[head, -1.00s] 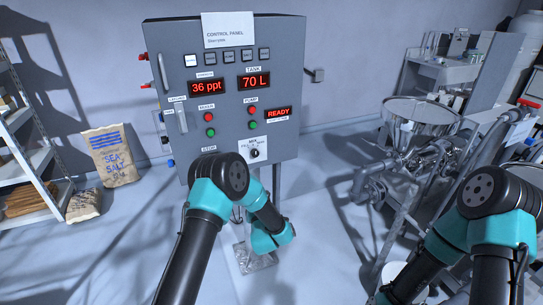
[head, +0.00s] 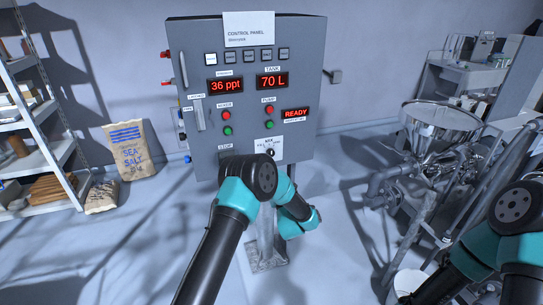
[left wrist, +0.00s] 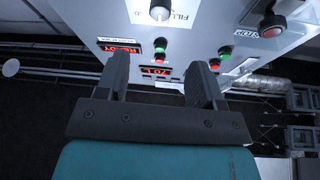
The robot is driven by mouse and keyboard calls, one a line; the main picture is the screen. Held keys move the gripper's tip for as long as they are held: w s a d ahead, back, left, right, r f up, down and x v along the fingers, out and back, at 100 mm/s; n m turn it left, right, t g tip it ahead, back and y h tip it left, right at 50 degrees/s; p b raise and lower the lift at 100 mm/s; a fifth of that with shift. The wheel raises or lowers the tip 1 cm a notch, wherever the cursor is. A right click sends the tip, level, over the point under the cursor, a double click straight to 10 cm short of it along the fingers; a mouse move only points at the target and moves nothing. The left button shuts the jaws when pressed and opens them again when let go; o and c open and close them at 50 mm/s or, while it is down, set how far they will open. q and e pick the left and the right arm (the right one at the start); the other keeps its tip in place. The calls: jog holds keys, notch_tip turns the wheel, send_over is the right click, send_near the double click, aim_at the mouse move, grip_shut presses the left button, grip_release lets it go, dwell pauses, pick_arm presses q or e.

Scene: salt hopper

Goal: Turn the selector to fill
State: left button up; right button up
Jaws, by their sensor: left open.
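The selector (head: 270,152) is a small dark knob on a white plate low on the front of the grey control panel (head: 185,60). My right gripper is out of view.
Red and green buttons (head: 227,123) and lit displays (head: 272,81) sit above the selector. A stop button (left wrist: 272,25) is near in the left wrist view. A steel hopper (head: 440,120) stands right; a salt sack (head: 133,150) and shelves (head: 35,110) are left.

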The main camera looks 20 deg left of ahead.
aim_at(272, 154)
pick_arm(q)
jog(key=x, duration=1.3)
jog(key=shift+w+a+r, duration=0.2)
jog(key=shift+w+a, duration=0.05)
jog(key=shift+c, duration=0.3)
jog(key=c, duration=0.9)
jog(key=shift+o, duration=0.2)
jog(key=shift+n+y, duration=0.4)
jog(key=shift+n, duration=0.2)
jog(key=n+g+y, duration=0.1)
jog(key=n, duration=0.1)
jog(key=n+y, duration=0.1)
jog(key=n, duration=0.2)
jog(key=shift+d+g, duration=0.1)
jog(key=shift+g, duration=0.3)
jog(key=n+g+y, duration=0.1)
jog(key=n, duration=0.2)
jog(key=n+g+y, duration=0.1)
jog(key=n+g, duration=0.1)
jog(key=n, duration=0.2)
jog(key=o, duration=0.9)
